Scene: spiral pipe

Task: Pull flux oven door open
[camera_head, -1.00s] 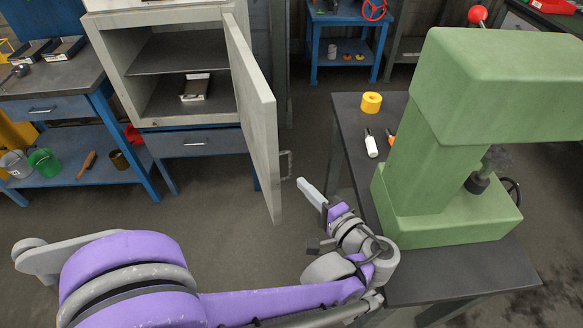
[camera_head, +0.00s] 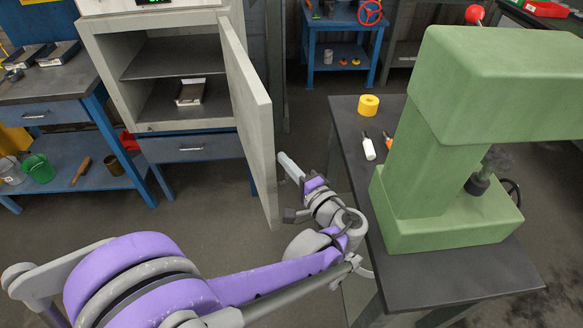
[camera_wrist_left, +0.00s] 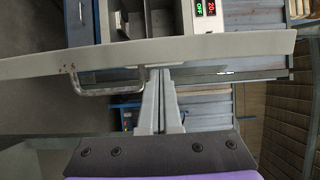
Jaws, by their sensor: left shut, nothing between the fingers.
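The flux oven (camera_head: 108,75) stands at the upper left in the head view. Its grey door (camera_head: 250,125) is swung wide open, pointing toward me. In the left wrist view the door (camera_wrist_left: 230,48) spans the picture edge-on, with its metal handle (camera_wrist_left: 108,88) at the left. My left gripper (camera_head: 285,160) is at the right side of the door, close to its outer face. In the left wrist view the fingers (camera_wrist_left: 160,80) are together with nothing between them, beside the handle and not around it. I cannot tell whether they touch the door. My right gripper is not in view.
A green press (camera_head: 440,150) stands on a dark table (camera_head: 470,275) to the right of my left arm. A yellow roll (camera_head: 368,105) and a white bottle (camera_head: 369,149) lie there. A tray (camera_head: 191,92) sits inside the oven. A blue workbench (camera_head: 60,120) is at the left.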

